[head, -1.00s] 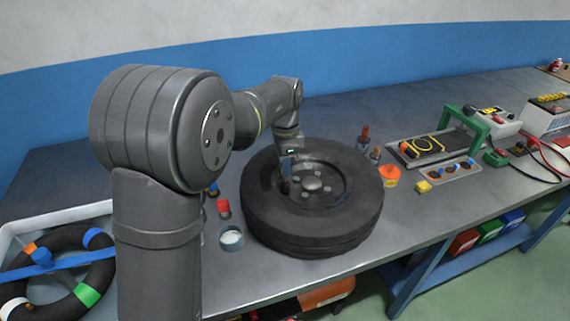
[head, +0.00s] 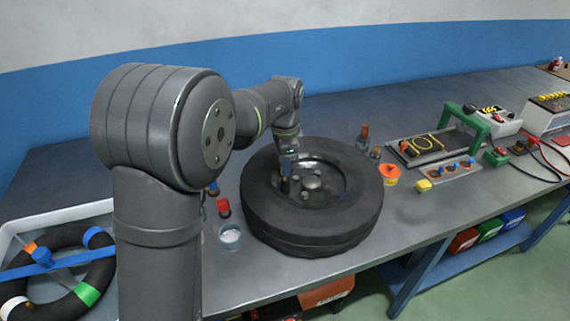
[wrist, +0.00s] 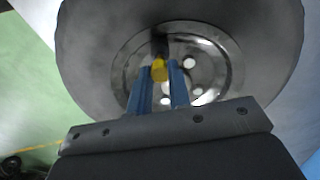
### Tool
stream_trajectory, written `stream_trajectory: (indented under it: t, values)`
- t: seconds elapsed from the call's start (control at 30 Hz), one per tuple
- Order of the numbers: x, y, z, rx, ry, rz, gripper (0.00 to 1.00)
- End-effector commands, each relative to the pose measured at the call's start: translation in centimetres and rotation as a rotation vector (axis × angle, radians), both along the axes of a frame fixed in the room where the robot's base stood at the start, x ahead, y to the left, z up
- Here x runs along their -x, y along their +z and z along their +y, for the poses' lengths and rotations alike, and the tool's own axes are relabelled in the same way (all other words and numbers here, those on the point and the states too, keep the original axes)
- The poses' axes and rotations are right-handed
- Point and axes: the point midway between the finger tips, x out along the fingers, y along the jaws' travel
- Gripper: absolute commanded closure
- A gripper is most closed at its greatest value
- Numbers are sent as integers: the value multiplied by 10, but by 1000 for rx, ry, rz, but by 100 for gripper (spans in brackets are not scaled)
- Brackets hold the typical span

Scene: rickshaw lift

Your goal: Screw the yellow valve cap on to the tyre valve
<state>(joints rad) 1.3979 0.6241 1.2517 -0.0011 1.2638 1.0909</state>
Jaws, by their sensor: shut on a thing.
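The yellow valve cap (wrist: 158,70) is held between the blue fingertips of my gripper (wrist: 160,82) in the wrist view. The tyre (head: 350,215) lies flat on the bench with its metal wheel facing up; it also shows in the wrist view (wrist: 255,45). A dark stem-like shape, perhaps the tyre valve (wrist: 160,45), shows just beyond the cap. I cannot tell whether the cap touches it. In the head view my gripper (head: 287,185) is over the left part of the wheel, and the cap is too small to make out.
A glass of pale liquid (head: 230,238) and a red-topped bottle (head: 224,208) stand close left of the tyre. An orange tub (head: 389,176) and a yellow block (head: 424,186) lie to its right. A white tray (head: 75,212) with an inner tube is at the far left.

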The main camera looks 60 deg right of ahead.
Motion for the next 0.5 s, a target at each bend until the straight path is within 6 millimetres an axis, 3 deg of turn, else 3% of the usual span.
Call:
stream_trajectory:
  t: [0.5]
  values:
    - [0, -7, 0, 0, 0, 0, 97]
